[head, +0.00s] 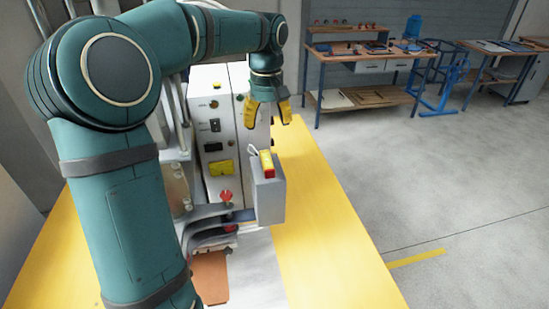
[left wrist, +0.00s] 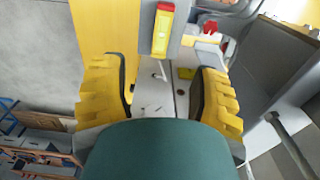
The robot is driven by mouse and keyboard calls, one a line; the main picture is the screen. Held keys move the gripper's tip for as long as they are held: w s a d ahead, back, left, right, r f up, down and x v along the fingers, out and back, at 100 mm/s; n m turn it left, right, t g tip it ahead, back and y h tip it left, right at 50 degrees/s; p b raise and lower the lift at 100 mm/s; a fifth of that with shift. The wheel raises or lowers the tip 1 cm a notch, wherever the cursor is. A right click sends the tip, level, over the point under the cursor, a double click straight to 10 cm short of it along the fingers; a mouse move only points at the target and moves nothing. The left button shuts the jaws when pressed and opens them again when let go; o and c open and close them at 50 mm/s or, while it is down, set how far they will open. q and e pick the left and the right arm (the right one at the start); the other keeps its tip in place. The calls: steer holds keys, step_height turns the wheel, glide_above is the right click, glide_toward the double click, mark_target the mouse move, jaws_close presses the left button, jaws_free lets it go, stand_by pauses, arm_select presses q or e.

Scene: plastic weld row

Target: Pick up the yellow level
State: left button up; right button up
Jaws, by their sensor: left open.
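The yellow level (head: 267,163), a small yellow block with red on it, rests on top of a grey box (head: 270,200) at the front of the white machine. In the left wrist view the level (left wrist: 162,30) shows at the top, upright in the picture and beyond the fingertips. My left gripper (head: 269,118) hangs above and behind the level, pointing down, with its yellow fingers apart. In the left wrist view the open left gripper (left wrist: 160,82) has nothing between its fingers. My right gripper is in neither view.
The white machine (head: 212,125) with switches and a red knob (head: 225,196) stands close to my left arm. The yellow table (head: 325,240) is clear to its right.

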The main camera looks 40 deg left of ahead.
arm_select(q)
glide_above(267, 160)
step_height(267, 160, down, 7)
steer(key=shift+s+d+f+b, duration=0.1)
steer(key=shift+b, duration=0.25)
steer(key=shift+f, duration=2.9)
jaws_close()
